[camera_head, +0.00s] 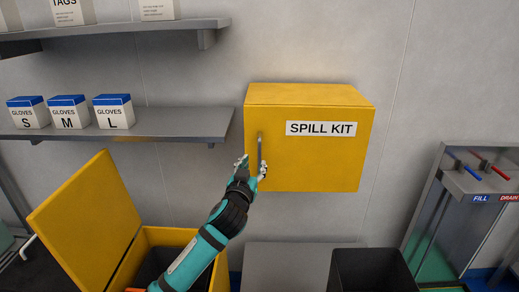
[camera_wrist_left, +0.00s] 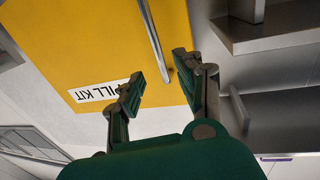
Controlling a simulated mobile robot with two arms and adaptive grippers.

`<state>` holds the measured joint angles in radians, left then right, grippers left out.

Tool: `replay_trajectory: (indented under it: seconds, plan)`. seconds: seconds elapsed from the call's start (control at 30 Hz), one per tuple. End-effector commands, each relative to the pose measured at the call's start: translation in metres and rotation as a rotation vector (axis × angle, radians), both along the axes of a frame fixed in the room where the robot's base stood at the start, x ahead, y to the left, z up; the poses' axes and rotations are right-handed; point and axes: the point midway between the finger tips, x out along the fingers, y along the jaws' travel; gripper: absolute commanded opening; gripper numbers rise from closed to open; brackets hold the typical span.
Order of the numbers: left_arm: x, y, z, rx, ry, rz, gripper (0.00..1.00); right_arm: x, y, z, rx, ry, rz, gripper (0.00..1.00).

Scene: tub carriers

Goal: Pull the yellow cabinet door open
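The yellow cabinet (camera_head: 310,160) with a "SPILL KIT" label hangs on the wall, and its door looks shut. Its upright metal bar handle (camera_head: 260,150) is on the left side of the door. My left gripper (camera_head: 252,166) is at the lower part of the handle. In the left wrist view the left gripper (camera_wrist_left: 158,82) is open, with its two fingers apart and nothing between the pads. There the handle (camera_wrist_left: 154,40) runs down from the top edge toward the gap between the fingertips. My right gripper is in neither view.
Grey shelves (camera_head: 170,122) with glove boxes (camera_head: 70,112) are at the left. Below stands an open yellow bin with a raised lid (camera_head: 85,220), and a black bin (camera_head: 370,272) is at lower right. A stand with fill and drain valves (camera_head: 482,190) is at far right.

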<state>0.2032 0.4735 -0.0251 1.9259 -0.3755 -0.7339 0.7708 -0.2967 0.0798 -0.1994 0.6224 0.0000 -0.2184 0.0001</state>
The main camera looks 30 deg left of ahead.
Motion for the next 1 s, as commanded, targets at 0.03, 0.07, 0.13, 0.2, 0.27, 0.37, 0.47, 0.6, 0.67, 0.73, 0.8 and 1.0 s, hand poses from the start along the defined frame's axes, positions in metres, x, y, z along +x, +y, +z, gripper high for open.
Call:
replay_trajectory:
  seconds: [0.03, 0.07, 0.13, 0.2, 0.27, 0.37, 0.47, 0.6, 0.67, 0.73, 0.8, 1.0]
  plan:
    - [0.012, 0.005, 0.004, 0.002, 0.002, 0.003, 0.36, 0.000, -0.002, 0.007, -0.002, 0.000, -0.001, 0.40]
    - [0.018, 0.007, 0.004, 0.001, 0.000, 0.002, 0.36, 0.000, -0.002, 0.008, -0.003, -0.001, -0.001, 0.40]
    - [0.032, 0.012, 0.003, 0.001, 0.001, 0.001, 0.36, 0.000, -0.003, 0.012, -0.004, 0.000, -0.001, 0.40]
    - [0.044, 0.016, 0.003, 0.000, 0.001, 0.002, 0.36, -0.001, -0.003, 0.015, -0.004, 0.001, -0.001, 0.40]
    - [0.053, 0.020, 0.002, 0.000, 0.002, 0.001, 0.36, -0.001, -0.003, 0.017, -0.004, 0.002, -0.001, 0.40]
    - [0.064, 0.024, 0.001, -0.001, 0.001, 0.001, 0.36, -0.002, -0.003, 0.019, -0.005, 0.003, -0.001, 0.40]
    - [0.071, 0.026, 0.001, 0.000, 0.000, 0.000, 0.36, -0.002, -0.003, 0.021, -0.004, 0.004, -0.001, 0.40]
    - [0.075, 0.027, -0.001, 0.001, 0.001, 0.000, 0.36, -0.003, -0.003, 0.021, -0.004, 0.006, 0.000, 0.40]
    - [0.075, 0.027, -0.001, 0.000, 0.001, -0.001, 0.36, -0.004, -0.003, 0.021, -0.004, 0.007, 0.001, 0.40]
    - [0.075, 0.027, -0.001, 0.000, 0.001, -0.001, 0.36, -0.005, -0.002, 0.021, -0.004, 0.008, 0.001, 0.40]
    - [0.075, 0.027, -0.001, 0.000, 0.001, -0.001, 0.36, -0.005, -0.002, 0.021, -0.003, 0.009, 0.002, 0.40]
    - [0.074, 0.027, -0.001, 0.000, 0.001, -0.001, 0.14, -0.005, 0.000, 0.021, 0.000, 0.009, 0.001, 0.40]
